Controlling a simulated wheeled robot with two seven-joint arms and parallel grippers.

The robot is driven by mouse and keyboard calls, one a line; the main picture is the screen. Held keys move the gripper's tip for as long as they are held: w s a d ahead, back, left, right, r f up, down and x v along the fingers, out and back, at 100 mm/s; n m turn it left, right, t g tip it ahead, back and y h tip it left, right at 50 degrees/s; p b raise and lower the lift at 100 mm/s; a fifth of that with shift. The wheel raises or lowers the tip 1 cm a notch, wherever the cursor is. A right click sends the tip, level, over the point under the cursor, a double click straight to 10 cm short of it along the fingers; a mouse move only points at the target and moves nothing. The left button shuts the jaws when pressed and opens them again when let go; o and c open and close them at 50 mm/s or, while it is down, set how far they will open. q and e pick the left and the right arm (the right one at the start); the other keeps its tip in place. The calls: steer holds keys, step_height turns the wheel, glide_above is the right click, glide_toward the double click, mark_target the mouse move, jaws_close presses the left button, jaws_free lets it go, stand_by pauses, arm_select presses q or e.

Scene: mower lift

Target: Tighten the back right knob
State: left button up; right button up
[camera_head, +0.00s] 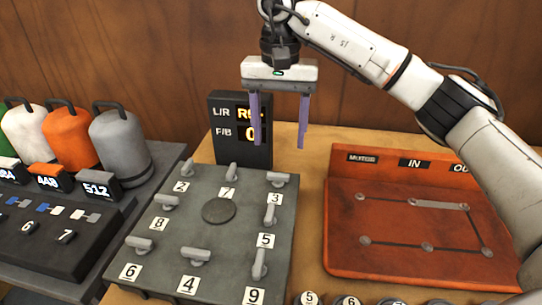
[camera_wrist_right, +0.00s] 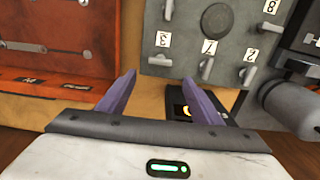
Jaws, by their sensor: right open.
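The grey panel (camera_head: 228,232) carries several lever-shaped knobs, each with a number label, around a round disc (camera_head: 219,210). The back right knob (camera_head: 279,179) sits at the panel's far right corner beside label 3. The same knob (camera_wrist_right: 160,59) shows in the right wrist view, just beyond my fingertips. My right gripper (camera_head: 279,137) is open and empty, its purple fingers pointing down. In the head view it hangs above and behind that corner, apart from the knob. In the wrist view its fingers (camera_wrist_right: 158,80) spread wide. My left gripper is not in view.
A black display (camera_head: 228,140) stands behind the panel, partly covered by a finger. An orange board (camera_head: 400,255) with linked pins lies to the right. Weights (camera_head: 120,150) and a dark numbered box (camera_head: 70,245) stand left. Numbered round pieces (camera_head: 349,300) line the front edge.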

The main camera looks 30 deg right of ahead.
mark_target(278, 173)
steer(key=f, duration=0.3)
steer(key=shift+s+f, duration=0.25)
steer(key=shift+s, duration=0.1)
step_height(278, 173, down, 4)
steer(key=shift+w+r, duration=0.1)
steer(key=shift+f+p, duration=0.3)
steer(key=shift+f, duration=0.1)
steer(key=shift+w+f, duration=0.1)
steer(key=shift+f, duration=0.15)
steer(key=c, duration=1.1)
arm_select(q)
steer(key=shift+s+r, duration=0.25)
arm_select(e)
steer(key=shift+o, duration=0.2)
